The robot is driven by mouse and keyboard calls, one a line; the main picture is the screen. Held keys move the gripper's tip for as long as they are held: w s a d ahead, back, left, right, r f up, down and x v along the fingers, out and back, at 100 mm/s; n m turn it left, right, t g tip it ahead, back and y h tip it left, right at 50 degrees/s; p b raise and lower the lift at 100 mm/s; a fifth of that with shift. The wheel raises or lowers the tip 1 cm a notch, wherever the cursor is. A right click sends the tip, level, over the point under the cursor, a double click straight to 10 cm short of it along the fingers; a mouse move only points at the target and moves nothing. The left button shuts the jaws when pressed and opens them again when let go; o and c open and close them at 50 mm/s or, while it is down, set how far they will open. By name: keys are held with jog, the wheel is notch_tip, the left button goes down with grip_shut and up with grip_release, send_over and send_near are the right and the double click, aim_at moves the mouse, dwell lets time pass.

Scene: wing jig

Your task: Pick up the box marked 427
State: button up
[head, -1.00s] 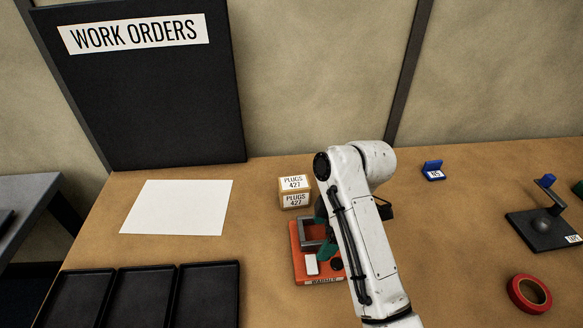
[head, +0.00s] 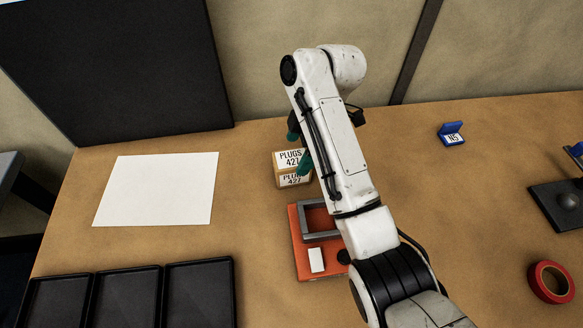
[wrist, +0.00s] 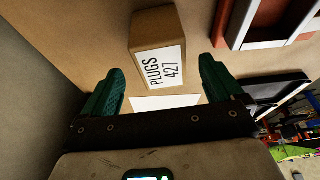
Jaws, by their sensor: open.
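The cardboard box with the white label "PLUGS 427" (head: 288,160) stands on the table behind the orange device. Its label shows on the top and on the front side. In the wrist view the box (wrist: 158,48) lies ahead of and between the two green fingers. My gripper (head: 301,148) is open, with its green fingers apart by the box; the arm partly covers it in the head view. In the wrist view my gripper (wrist: 158,88) holds nothing, and I cannot tell whether a finger touches the box.
An orange device with a grey frame (head: 297,262) sits just in front of the box. A white sheet (head: 155,190) lies to the left, with black trays (head: 127,268) in front. A blue holder (head: 452,138) and red tape (head: 535,285) are to the right.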

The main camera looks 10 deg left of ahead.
aim_at(293, 158)
jog(key=shift+a+p+x, duration=0.1)
jog(key=shift+p+x, duration=0.25)
jog(key=shift+x, duration=1.25)
jog(key=shift+a+p+x, duration=0.15)
jog(key=shift+p+x, duration=0.15)
jog(key=shift+x, duration=1.25)
jog(key=shift+s, duration=0.15)
jog(key=shift+r, duration=0.1)
jog(key=c, duration=1.2)
